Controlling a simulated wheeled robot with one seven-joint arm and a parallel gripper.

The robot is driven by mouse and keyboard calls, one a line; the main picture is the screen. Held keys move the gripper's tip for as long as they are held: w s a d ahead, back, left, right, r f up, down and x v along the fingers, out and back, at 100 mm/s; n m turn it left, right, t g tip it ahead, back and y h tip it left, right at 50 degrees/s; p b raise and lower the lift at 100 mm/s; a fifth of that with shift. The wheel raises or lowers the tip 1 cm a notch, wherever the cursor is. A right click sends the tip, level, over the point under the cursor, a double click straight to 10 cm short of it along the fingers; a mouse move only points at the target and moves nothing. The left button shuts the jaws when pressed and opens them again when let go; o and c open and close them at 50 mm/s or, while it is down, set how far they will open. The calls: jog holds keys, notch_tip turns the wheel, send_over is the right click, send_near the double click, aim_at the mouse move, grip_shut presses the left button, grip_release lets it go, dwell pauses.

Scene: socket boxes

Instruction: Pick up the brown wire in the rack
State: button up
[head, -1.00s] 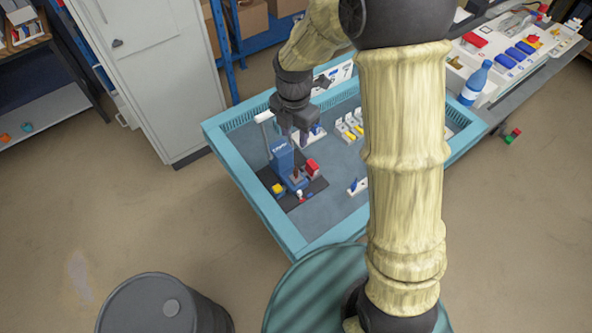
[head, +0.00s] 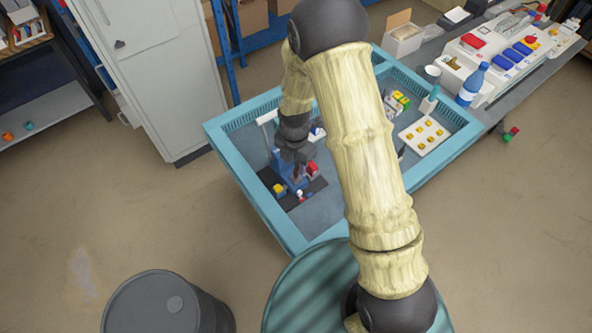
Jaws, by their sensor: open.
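The blue rack (head: 278,161) stands on a dark mat at the left end of the blue-rimmed table, partly hidden behind my gripper. My gripper (head: 297,166) points down over the rack's right part, and its jaws are open. A small brown upright shape, perhaps the brown wire (head: 297,174), shows just below the jaws. It is too small to tell whether the jaws are around it or above it. A red block (head: 312,168) is close on the right, and a yellow block (head: 279,188) is at the front left.
A white tray with yellow pieces (head: 424,136) lies at the table's right side. A blue bottle (head: 473,85) stands beyond the rim (head: 467,146). My arm hides the table's middle.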

aim_at(296, 170)
jog(key=shift+f, duration=0.1)
jog(key=shift+f+p, duration=0.75)
jog(key=shift+f, duration=0.15)
jog(key=shift+w+d+f+p, duration=0.1)
jog(key=shift+f+p, duration=0.4)
jog(key=shift+f, duration=1.15)
grip_shut()
